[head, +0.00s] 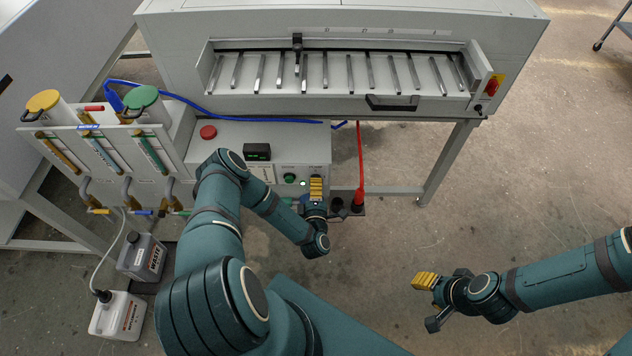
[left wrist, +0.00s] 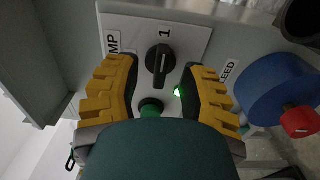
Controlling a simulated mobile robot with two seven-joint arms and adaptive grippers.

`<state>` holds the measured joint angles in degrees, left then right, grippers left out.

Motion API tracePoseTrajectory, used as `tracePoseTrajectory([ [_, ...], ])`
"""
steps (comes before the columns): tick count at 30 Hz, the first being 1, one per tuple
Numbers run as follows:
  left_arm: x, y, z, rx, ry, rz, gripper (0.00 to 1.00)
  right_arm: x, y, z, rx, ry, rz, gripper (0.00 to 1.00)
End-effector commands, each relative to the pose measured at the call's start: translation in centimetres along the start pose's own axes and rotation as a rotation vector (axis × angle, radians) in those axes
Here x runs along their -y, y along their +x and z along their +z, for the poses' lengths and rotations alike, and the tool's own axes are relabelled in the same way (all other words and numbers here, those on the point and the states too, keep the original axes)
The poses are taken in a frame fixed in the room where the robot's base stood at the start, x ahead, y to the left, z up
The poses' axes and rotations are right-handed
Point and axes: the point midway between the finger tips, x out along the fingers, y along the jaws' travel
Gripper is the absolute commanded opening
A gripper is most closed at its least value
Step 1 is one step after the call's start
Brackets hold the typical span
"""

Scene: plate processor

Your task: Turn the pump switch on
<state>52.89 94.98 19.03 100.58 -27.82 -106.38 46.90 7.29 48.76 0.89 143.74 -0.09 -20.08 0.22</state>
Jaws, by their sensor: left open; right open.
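The pump switch (left wrist: 160,62) is a black rotary knob on a light plate in the left wrist view. Its pale line points up toward the "1" mark (left wrist: 165,32), and a partly covered label ending in "MP" (left wrist: 113,42) is beside it. A small green lamp (left wrist: 178,92) glows below right of the knob. My left gripper (left wrist: 161,72) is open, its yellow-padded fingers on either side of the knob; I cannot tell whether they touch it. In the head view this gripper (head: 316,190) hides the knob at the control box (head: 230,133). My right gripper (head: 430,300) is open and empty above the floor.
A red button (head: 208,132) and a dark display (head: 257,152) are on the control box. The plate processor (head: 340,30) stands behind. Tanks (head: 100,140) are at left, with canisters (head: 118,316) on the floor. A red-handled part (head: 359,195) is just right of my left gripper.

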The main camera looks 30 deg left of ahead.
Motion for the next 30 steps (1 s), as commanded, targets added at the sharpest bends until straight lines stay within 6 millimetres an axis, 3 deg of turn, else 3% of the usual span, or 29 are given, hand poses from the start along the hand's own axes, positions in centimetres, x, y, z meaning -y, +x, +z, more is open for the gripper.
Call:
tracePoseTrajectory([
  [9, 0.1, -7.0, 0.0, -0.001, -0.003, -0.004, 0.41, 0.0, 0.0, 0.0, 0.000, 0.000, 0.000, 0.47],
  [12, 0.2, -8.1, -0.1, -0.003, -0.002, -0.005, 0.41, 0.0, 0.0, 0.0, 0.000, 0.000, 0.000, 0.47],
  [19, 0.0, -9.5, 0.0, -0.001, -0.002, 0.000, 0.41, 0.0, 0.0, 0.0, 0.000, 0.000, 0.000, 0.47],
  [30, -0.1, -9.7, 0.1, 0.001, -0.001, 0.003, 0.41, 0.0, 0.0, 0.0, 0.000, 0.000, 0.000, 0.47],
])
